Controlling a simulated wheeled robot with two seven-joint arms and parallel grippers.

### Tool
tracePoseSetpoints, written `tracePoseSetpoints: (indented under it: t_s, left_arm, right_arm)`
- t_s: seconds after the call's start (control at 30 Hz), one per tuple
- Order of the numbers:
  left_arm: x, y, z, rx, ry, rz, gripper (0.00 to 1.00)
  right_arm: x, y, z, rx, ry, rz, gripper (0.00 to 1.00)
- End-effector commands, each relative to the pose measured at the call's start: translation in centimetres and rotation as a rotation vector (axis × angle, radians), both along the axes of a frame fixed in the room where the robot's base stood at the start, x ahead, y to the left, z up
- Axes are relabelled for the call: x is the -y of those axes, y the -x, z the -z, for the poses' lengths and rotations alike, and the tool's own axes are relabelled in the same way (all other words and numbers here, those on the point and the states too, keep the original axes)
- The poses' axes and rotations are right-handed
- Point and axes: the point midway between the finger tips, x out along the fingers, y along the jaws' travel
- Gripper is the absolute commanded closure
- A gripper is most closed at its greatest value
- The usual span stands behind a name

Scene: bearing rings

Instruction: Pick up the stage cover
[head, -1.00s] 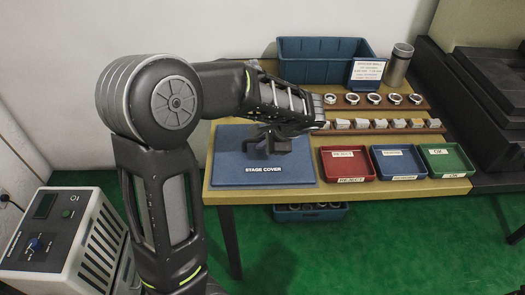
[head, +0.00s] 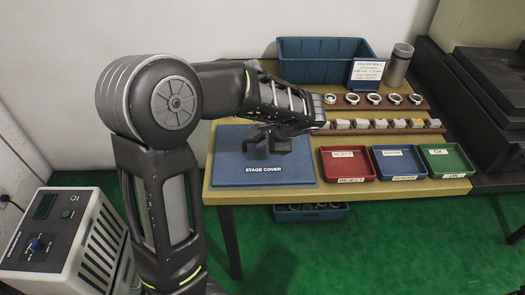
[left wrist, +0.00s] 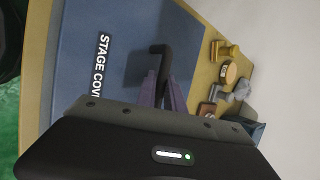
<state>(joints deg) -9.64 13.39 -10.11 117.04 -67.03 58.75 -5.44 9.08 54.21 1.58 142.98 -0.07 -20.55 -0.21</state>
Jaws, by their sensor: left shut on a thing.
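The blue mat (head: 235,168) lettered STAGE COVER lies at the left of the table. My left gripper (head: 267,141) is over the mat's back part. My right gripper is not in view.
Red (head: 347,179), blue (head: 399,175) and green (head: 447,173) trays line the table's front right. Behind them are racks with several rings (head: 352,99) and several small blocks (head: 361,124). A blue bin (head: 315,72), a sign (head: 367,73) and a metal cylinder (head: 398,65) stand at the back.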

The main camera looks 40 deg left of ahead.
Motion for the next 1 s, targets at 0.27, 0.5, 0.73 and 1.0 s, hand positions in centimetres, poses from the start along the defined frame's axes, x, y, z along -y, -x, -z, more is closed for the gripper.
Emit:
tracePoseSetpoints:
  t_s: [0.27, 0.5, 0.73, 1.0]
  left_arm:
    - [0.0, -0.1, -0.5, 0.003, 0.001, 0.000, 1.00]
    - [0.0, -0.1, -3.8, 0.006, 0.000, 0.000, 1.00]
    - [0.0, -0.1, -8.2, 0.006, 0.001, 0.000, 1.00]
    - [0.0, 0.0, -10.1, 0.002, -0.001, 0.001, 1.00]
  right_arm:
    - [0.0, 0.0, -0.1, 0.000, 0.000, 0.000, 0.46]
    - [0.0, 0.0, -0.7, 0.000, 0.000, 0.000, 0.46]
    - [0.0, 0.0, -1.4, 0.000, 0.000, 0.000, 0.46]
    - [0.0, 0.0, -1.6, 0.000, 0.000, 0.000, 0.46]
